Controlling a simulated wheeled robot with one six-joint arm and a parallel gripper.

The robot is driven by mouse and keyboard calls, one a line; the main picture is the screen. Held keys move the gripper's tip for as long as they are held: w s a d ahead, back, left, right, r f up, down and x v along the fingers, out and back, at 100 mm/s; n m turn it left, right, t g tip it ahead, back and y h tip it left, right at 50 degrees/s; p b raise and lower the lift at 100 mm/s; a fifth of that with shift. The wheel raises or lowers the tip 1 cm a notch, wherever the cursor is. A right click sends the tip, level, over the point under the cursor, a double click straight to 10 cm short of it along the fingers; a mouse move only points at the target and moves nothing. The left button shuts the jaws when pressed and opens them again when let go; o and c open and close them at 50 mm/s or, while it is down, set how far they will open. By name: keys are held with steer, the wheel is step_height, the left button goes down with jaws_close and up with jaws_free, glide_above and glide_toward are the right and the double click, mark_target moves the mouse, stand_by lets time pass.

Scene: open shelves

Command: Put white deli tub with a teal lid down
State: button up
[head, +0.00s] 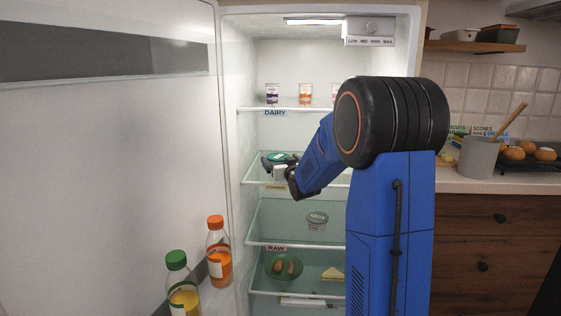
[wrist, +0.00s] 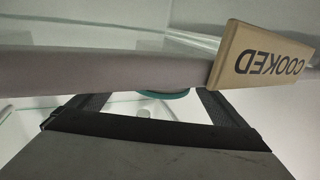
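The tub with the teal lid (head: 281,156) is at the second shelf from the top, toward its left side, in the head view. My gripper (head: 272,163) is at the tub, its dark fingers beside it. In the wrist view a sliver of the teal lid (wrist: 165,95) shows between my two dark fingers. The shelf's front edge hides the fingertips and most of the tub there. I cannot tell whether the fingers touch the tub, or whether it rests on the shelf.
The shelf edge carries a COOKED label (wrist: 262,57), close before the wrist camera. A grey-lidded tub (head: 317,219) stands one shelf below. A bowl of food (head: 284,267) is on the RAW shelf. Small cups (head: 305,94) stand on the DAIRY shelf. Bottles (head: 218,250) stand in the door.

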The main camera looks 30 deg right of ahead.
steer(key=shift+s+r, duration=0.1)
steer(key=s+a+f+g+y, duration=0.1)
steer(key=s+a+f+g, duration=0.3)
steer(key=s, duration=1.3)
steer(key=s+a+f+n+g+y, duration=0.1)
steer(key=s+a+f+g, duration=0.3)
steer(key=s+a, duration=0.7)
steer(key=s+a+f+n+g+y, duration=0.1)
steer(key=s+a+f+g, duration=0.3)
steer(key=s, duration=2)
steer(key=a, duration=0.3)
steer(key=shift+s+a+f+g+y, duration=0.15)
steer(key=shift+s+a+g+y, duration=0.15)
steer(key=shift+g+y, duration=0.1)
steer(key=shift+w, duration=0.1)
